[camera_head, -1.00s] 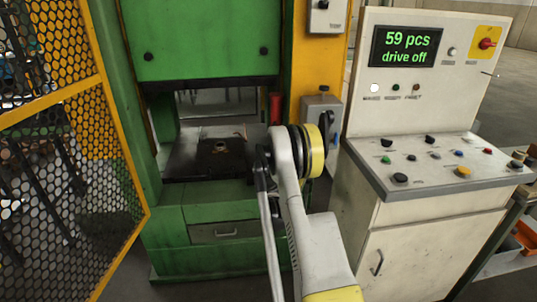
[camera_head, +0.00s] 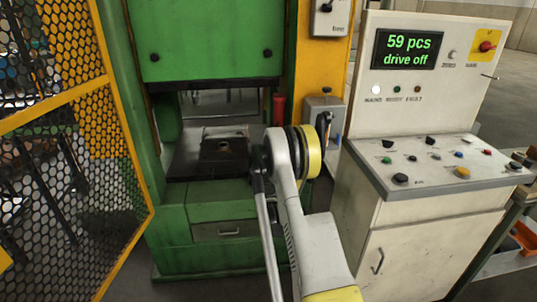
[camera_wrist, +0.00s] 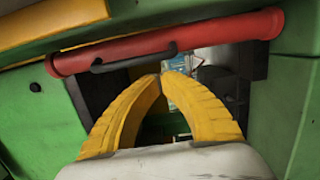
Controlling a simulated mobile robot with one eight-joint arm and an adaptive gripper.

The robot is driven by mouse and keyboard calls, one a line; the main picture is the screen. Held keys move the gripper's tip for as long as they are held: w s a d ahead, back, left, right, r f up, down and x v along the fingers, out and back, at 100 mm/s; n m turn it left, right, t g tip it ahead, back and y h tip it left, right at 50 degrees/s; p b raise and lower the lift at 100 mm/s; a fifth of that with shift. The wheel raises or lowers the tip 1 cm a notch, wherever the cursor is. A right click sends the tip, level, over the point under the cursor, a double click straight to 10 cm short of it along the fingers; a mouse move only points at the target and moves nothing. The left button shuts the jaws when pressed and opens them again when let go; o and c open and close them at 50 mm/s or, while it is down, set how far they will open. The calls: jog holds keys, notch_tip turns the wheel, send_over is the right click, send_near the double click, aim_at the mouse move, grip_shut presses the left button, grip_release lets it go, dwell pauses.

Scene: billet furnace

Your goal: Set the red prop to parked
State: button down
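The red prop (camera_head: 279,109) stands upright at the right side of the press opening in the head view, its lower part hidden behind my arm. In the wrist view the red prop (camera_wrist: 215,38) is a thick bar running across the top, with a black handle (camera_wrist: 130,59) on its near side. My gripper (camera_wrist: 165,70) shows as two yellow fingers that curve together, their tips meeting just below the handle's right end. Nothing shows between them, and I cannot tell whether they touch the handle. In the head view my arm hides the fingers.
The green press (camera_head: 205,40) has a dark die block (camera_head: 224,147) on its bed. A yellow mesh guard (camera_head: 75,160) stands at left. The control desk (camera_head: 400,215) stands close at right; its display (camera_head: 407,48) reads "59 pcs drive off". A grey box (camera_head: 322,106) is beside my wrist.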

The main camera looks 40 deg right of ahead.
jog(key=s+d+p, duration=0.1)
jog(key=s+d, duration=0.1)
jog(key=s, duration=0.5)
jog(key=shift+s+d+p, duration=0.2)
jog(key=shift+s+p, duration=0.05)
jog(key=shift+p, duration=0.15)
